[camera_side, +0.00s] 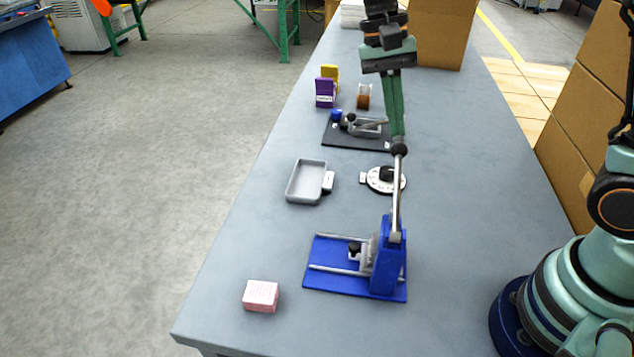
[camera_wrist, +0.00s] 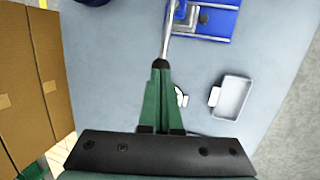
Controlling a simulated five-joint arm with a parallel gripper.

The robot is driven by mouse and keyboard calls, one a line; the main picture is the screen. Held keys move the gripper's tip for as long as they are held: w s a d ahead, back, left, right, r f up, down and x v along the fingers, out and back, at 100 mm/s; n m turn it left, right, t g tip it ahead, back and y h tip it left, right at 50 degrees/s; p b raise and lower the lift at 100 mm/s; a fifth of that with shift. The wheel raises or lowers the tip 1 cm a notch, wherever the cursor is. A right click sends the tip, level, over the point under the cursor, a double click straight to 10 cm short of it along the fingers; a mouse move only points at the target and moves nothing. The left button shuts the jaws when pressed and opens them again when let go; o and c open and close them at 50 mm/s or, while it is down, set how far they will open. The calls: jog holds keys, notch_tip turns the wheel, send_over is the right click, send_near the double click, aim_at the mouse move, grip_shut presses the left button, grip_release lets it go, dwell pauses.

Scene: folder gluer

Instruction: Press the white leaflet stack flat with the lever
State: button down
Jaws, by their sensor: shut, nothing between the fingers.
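The blue press (camera_side: 338,282) stands near the front of the table, with metal rails and a grey block on its base. Its metal lever (camera_side: 397,195) stands nearly upright and ends in a black knob (camera_side: 399,149). My gripper (camera_side: 398,136) is shut and empty, its fingertips right at the knob; I cannot tell whether they touch. In the wrist view the shut fingers (camera_wrist: 160,64) point at the lever (camera_wrist: 168,35), and the blue press (camera_wrist: 216,22) is partly cut off. I cannot make out a white leaflet stack in the press.
Behind the press are a grey tray (camera_side: 290,192), a round white dial (camera_side: 375,181), a black-based device (camera_side: 340,138), and purple (camera_side: 325,94) and yellow (camera_side: 331,74) holders. A cardboard box (camera_side: 440,40) stands at the far end.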

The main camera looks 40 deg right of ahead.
jog(key=shift+s+d+f, duration=0.1)
jog(key=shift+s+f, duration=0.1)
jog(key=shift+f, duration=0.45)
jog(key=shift+n+g, duration=0.3)
jog(key=shift+g, duration=0.5)
jog(key=shift+w+d+f, duration=0.2)
jog(key=shift+f, duration=0.7)
jog(key=shift+w+d+f, duration=0.25)
jog(key=shift+f, duration=0.7)
jog(key=shift+w+d+f, duration=0.2)
jog(key=shift+f, duration=0.7)
jog(key=d+v, duration=0.1)
jog(key=v, duration=1.3)
jog(key=shift+w+d+r, duration=0.15)
jog(key=shift+w+d, duration=0.25)
